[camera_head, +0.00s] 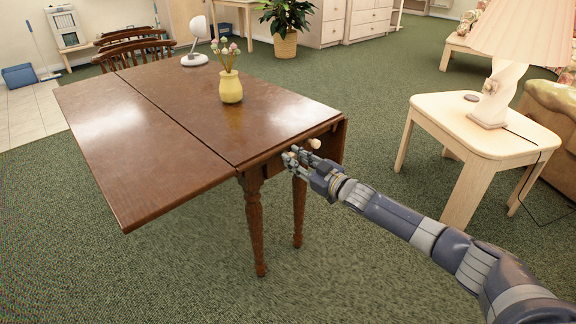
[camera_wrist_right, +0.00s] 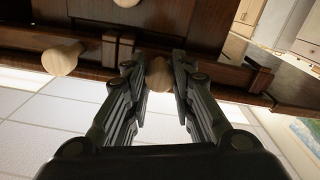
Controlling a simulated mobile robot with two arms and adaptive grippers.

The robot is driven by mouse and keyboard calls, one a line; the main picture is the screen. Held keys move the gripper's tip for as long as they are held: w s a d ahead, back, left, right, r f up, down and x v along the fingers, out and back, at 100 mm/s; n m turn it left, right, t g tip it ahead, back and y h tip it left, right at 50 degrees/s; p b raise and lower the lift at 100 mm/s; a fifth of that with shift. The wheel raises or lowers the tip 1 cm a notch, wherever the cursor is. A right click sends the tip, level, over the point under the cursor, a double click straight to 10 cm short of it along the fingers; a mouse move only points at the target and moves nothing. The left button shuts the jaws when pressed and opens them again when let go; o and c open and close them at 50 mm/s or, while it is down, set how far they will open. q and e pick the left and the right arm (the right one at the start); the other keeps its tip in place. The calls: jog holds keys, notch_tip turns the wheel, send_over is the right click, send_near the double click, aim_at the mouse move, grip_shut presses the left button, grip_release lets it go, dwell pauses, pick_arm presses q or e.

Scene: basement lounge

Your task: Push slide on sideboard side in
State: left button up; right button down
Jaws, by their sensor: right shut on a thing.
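The sideboard shows as a dark brown wooden table (camera_head: 165,120) with turned legs, a dropped leaf at its right end and light wooden knobs on that end. My right gripper (camera_head: 298,158) is at this end, just under the top's edge. In the right wrist view its two fingers (camera_wrist_right: 158,68) are closed on a round wooden knob (camera_wrist_right: 159,77). This knob sits at a dark wooden rail; the slide itself is mostly hidden behind the fingers, and I cannot tell how far it stands out. Another knob (camera_head: 315,143) shows beside the gripper.
A yellow vase with flowers (camera_head: 230,86) and a white lamp (camera_head: 195,42) stand on the tabletop. A pale side table (camera_head: 486,128) with a lamp stands to the right. Green carpet is free in front. More knobs (camera_wrist_right: 63,57) stick out near my fingers.

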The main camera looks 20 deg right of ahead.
jog(key=shift+w+d+r, duration=0.1)
jog(key=shift+d+r, duration=0.1)
jog(key=shift+d, duration=0.05)
jog(key=c, duration=1.3)
grip_release()
jog(key=shift+d, duration=0.1)
jog(key=shift+c, duration=0.2)
jog(key=shift+f, duration=0.1)
jog(key=shift+s+f, duration=0.15)
jog(key=shift+s, duration=0.35)
jog(key=v, duration=1.1)
jog(key=shift+d, duration=0.1)
